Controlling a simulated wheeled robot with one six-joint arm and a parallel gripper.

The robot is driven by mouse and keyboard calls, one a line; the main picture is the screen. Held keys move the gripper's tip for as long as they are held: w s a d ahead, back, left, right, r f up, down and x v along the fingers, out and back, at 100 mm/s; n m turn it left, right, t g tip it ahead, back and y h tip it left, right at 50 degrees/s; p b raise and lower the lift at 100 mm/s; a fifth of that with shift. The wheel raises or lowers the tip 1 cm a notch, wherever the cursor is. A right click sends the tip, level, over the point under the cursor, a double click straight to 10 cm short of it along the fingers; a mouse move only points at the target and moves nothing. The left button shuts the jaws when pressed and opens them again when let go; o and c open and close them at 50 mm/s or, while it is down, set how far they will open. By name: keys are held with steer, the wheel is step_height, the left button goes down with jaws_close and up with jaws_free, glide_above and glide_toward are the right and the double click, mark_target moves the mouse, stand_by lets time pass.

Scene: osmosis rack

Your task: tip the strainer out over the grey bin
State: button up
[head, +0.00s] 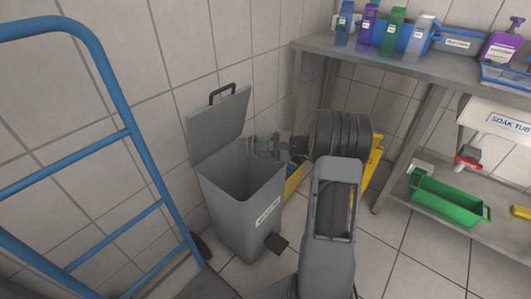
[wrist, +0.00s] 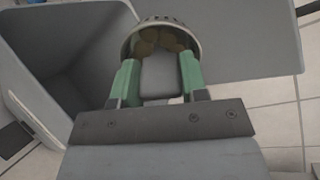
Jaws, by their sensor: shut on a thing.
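My gripper (head: 264,147) is at the upper right part of the grey bin's opening, in front of its raised lid. In the wrist view its green fingers (wrist: 158,68) are shut on the strainer (wrist: 165,21), a round metal cup with a perforated wall. Brown lumps (wrist: 160,42) show inside it. In the head view the strainer (head: 251,147) is small and mostly hidden by the gripper; its exact tilt is hard to tell. The grey bin (head: 243,218) stands on the floor with its lid (head: 218,127) open. The bin's dark inside shows left in the wrist view (wrist: 62,50).
A blue tube frame (head: 135,130) stands at the left. A steel bench (head: 400,68) with several bottles and blue trays is at the right. A green tray (head: 447,203) lies on its lower shelf. Something yellow (head: 293,181) stands behind the bin, by the wall.

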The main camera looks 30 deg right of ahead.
steer(key=shift+w+a+f+t+y+b, duration=0.15)
steer(key=shift+w+f+t+y+b, duration=0.3)
steer(key=shift+b, duration=0.75)
steer(key=shift+w+a+f+t+y+b, duration=0.15)
steer(key=shift+f+t+y+b, duration=0.35)
steer(key=shift+f+y+b, duration=0.5)
steer(key=shift+w+a+f+t+y+b, duration=0.1)
steer(key=shift+w+f+t+y+b, duration=0.3)
steer(key=shift+b, duration=1)
steer(key=shift+s, duration=0.1)
